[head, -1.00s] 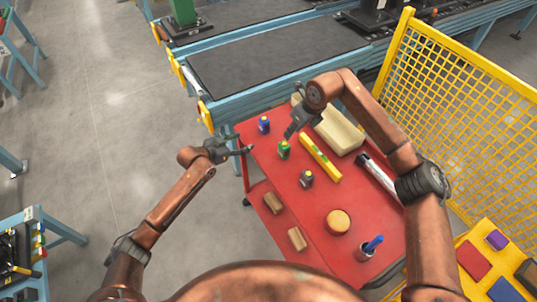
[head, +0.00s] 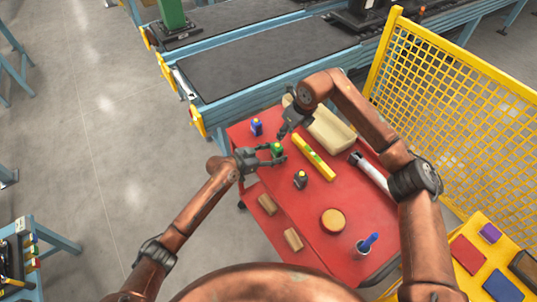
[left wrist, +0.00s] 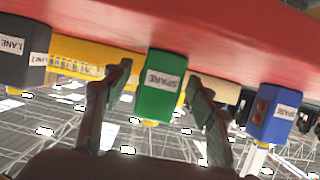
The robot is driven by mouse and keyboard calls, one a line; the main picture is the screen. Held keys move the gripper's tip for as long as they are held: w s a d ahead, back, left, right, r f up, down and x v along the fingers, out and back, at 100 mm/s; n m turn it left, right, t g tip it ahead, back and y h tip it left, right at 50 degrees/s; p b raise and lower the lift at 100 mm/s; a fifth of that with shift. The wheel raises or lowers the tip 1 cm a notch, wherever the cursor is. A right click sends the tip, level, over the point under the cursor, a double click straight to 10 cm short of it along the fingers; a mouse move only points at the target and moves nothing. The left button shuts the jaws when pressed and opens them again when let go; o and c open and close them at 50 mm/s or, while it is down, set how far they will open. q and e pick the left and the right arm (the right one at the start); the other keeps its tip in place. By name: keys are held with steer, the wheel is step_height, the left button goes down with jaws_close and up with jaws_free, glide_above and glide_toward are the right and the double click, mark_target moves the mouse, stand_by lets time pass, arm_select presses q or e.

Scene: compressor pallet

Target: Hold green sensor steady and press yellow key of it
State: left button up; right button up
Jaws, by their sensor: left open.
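The green sensor (head: 277,148) stands on the red cart top. In the left wrist view a gap shows between each finger and the sensor. My right gripper (head: 282,133) hangs just behind the green sensor, apart from it; its jaw opening is too small to tell.
A blue sensor (head: 257,127) and a dark grey sensor (head: 300,180) stand nearby on the red cart (head: 290,215). A yellow level (head: 314,158), a beige box (head: 332,130), a white tube (head: 370,172) and a round wooden piece (head: 333,221) lie there too. A yellow mesh fence (head: 455,110) stands right.

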arm_select(q)
steer(key=shift+w+d+f, duration=0.15)
steer(key=shift+w+d, duration=0.1)
steer(key=shift+d, duration=0.05)
steer(key=shift+c, duration=0.2)
steer(key=c, duration=1.3)
